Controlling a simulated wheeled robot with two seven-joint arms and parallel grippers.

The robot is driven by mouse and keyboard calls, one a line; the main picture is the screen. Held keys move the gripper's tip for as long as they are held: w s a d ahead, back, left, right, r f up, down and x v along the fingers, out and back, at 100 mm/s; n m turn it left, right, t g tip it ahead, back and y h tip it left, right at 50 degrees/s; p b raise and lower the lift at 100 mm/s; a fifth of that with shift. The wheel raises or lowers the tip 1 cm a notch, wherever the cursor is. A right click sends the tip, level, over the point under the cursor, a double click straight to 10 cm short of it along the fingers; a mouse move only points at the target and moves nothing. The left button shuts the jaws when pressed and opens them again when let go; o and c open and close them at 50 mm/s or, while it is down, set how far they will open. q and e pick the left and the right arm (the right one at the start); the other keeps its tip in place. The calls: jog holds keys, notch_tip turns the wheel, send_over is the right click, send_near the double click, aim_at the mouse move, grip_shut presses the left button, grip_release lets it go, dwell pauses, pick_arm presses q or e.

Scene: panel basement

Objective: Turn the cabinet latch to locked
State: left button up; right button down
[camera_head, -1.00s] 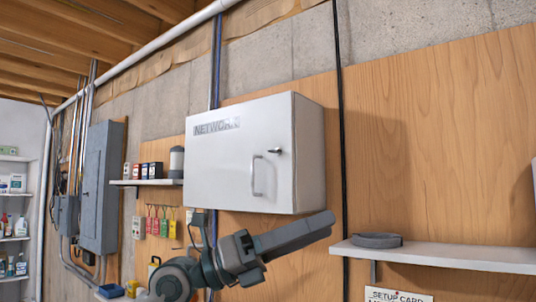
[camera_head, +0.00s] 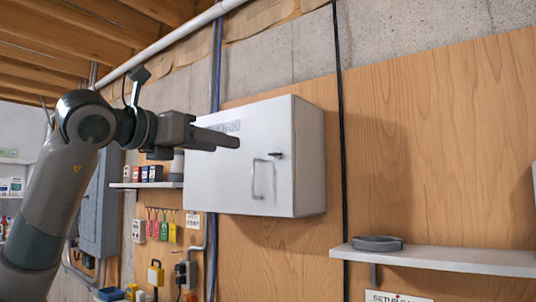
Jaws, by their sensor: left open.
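The white network cabinet (camera_head: 225,185) hangs on the wood panel with its door shut. Its small dark latch (camera_head: 275,155) sits near the door's right edge, just above a looped pull handle (camera_head: 257,178). The latch lies about level, pointing left to right. My left gripper (camera_head: 228,139) is in front of the door's upper left, left of the latch and apart from it. It covers part of the cabinet's label. It is open, with nothing seen in it, though its fingers overlap from this side. My right gripper is not in view.
A shelf with a grey coil (camera_head: 377,243) juts out at the lower right. A small shelf (camera_head: 146,184) with boxes and hanging coloured tags (camera_head: 160,228) are left of the cabinet. A grey electrical panel (camera_head: 98,210) is behind my arm. The wood right of the cabinet is clear.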

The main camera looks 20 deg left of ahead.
aim_at(273, 154)
pick_arm(q)
jog(key=shift+w+d, duration=0.1)
jog(key=shift+w, duration=0.05)
jog(key=p+x, duration=0.8)
jog(key=x, duration=0.9)
jog(key=shift+f, duration=0.1)
jog(key=shift+c, duration=0.4)
jog(key=c, duration=1)
